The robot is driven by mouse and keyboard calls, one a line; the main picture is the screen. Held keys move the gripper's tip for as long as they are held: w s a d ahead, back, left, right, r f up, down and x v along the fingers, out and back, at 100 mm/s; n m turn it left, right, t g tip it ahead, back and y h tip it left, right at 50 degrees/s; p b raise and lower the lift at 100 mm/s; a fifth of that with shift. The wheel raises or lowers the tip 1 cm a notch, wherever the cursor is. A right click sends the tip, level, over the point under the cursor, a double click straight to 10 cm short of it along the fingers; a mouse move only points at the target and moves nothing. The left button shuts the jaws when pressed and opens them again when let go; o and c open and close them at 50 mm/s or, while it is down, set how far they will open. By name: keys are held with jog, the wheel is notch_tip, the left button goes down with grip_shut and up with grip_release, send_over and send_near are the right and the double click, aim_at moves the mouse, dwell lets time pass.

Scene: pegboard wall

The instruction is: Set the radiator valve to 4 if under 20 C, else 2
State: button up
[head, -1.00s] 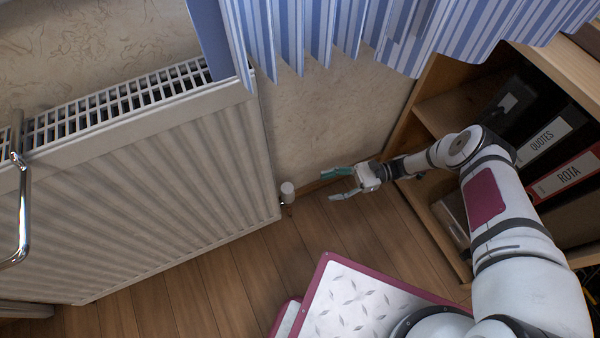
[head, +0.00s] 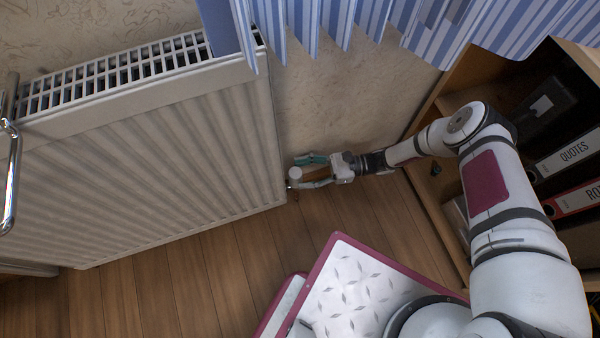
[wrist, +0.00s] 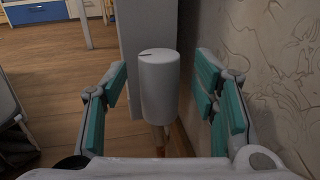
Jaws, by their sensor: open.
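The white radiator valve (wrist: 160,90) stands upright on a copper-coloured pipe, with a dark mark on its top. In the head view the valve (head: 295,173) is at the lower right corner of the radiator (head: 150,160). My gripper (head: 302,172) is open at the valve, one finger on each side. In the wrist view my gripper (wrist: 160,95) shows its teal pads left and right of the valve, with gaps on both sides. No numbers on the valve can be read. No thermometer or temperature reading shows.
A patterned wall (wrist: 275,70) runs close to the right finger in the wrist view. A blue striped curtain (head: 350,25) hangs above. A shelf with binders (head: 560,160) stands at the right. Wooden floor (head: 180,270) is open in front of the radiator.

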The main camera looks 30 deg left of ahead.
jog(key=shift+x, duration=0.8)
jog(key=shift+c, duration=0.6)
jog(key=c, duration=1.1)
jog(key=shift+o, duration=0.2)
jog(key=shift+d+m+t+y, duration=0.1)
jog(key=shift+m+t+y, duration=0.2)
